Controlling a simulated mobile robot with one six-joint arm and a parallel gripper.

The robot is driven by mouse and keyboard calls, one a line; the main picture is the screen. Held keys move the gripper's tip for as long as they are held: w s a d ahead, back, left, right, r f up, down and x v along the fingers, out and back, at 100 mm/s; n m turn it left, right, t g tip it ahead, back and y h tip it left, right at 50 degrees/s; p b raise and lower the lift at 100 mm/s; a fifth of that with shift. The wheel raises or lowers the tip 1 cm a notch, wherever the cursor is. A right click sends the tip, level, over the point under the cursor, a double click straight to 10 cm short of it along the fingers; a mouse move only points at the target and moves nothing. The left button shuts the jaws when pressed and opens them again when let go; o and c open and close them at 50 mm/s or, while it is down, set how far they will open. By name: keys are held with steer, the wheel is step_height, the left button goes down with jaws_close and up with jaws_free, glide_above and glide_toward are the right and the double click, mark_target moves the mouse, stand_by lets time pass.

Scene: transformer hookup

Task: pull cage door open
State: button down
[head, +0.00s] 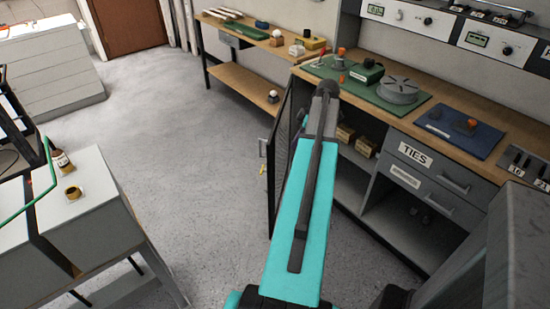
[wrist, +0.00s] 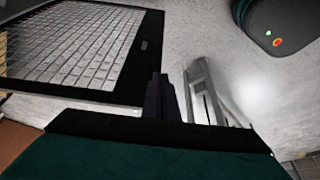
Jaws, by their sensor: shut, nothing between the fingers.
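The cage door (wrist: 75,45), a black frame with pale wire mesh, fills the upper left of the wrist view. In the head view the dark door (head: 281,135) stands swung out from the bench front, seen nearly edge-on to the left of my arm. A small grey handle (head: 262,147) shows at its outer edge. My gripper (wrist: 163,80) shows as dark fingers, shut and empty, just right of the door's frame in the wrist view; I cannot tell whether they touch it. In the head view my arm hides the gripper.
The workbench (head: 450,138) with its drawers (head: 432,172) runs along the right. A wooden side table (head: 240,80) is at the back. Grey floor (head: 180,130) lies open left of the door.

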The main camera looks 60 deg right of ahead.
steer(key=shift+f, duration=0.1)
stand_by(0.4)
steer(key=w+a+f+p, duration=0.2)
steer(key=w+f, duration=0.5)
steer(key=f, duration=0.2)
steer(key=shift+a+p, duration=0.3)
steer(key=shift+p, duration=0.1)
steer(key=shift+w+a, duration=0.1)
steer(key=shift+w, duration=0.05)
stand_by(0.4)
